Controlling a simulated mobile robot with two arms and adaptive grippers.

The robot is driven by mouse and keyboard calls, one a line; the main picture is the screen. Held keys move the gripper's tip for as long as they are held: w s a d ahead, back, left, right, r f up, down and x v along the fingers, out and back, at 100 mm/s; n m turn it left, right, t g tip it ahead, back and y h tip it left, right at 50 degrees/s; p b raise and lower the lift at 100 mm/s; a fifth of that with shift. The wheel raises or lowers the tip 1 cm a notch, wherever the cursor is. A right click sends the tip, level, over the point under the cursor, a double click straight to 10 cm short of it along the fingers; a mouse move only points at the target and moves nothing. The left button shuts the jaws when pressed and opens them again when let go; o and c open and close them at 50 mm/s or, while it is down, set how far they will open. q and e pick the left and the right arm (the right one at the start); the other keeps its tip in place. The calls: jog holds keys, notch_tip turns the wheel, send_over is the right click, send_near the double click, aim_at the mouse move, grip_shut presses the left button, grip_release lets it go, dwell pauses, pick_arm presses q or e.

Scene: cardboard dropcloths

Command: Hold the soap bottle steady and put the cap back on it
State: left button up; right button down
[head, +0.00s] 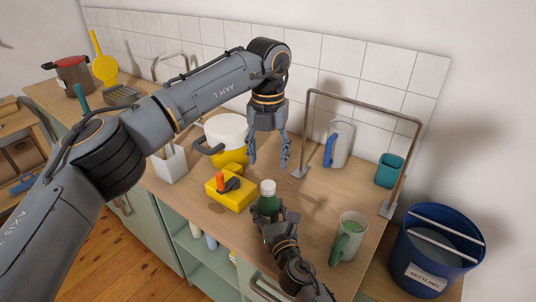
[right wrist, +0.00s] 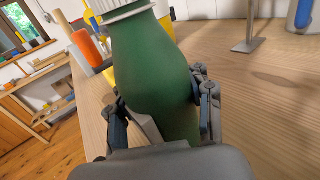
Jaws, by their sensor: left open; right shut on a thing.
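The green soap bottle (head: 267,206) stands upright near the counter's front edge. A white ribbed cap (head: 267,187) sits at its top; it also shows, cut off, in the right wrist view (right wrist: 122,11). I cannot tell whether the cap is fully seated. My right gripper (head: 272,216) is shut on the bottle's body, with a finger on each side of the green bottle in the right wrist view (right wrist: 155,60). My left gripper (head: 269,163) is open and empty, pointing down above and behind the cap, apart from it.
A yellow box (head: 231,196) with an orange-tipped item stands left of the bottle. A metal frame (head: 363,104), a clear jug (head: 341,145) and a teal cup (head: 389,170) are behind. A blue bucket (head: 432,255) is far right.

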aim_at(268, 184)
dwell(0.3)
pick_arm(q)
jog(key=shift+f, duration=4.05)
grip_shut()
jog(key=m, duration=0.5)
jog(key=shift+m, duration=0.4)
jog(key=shift+o, duration=0.2)
grip_release()
jog(key=shift+r, duration=0.1)
jog(key=shift+r, duration=2.2)
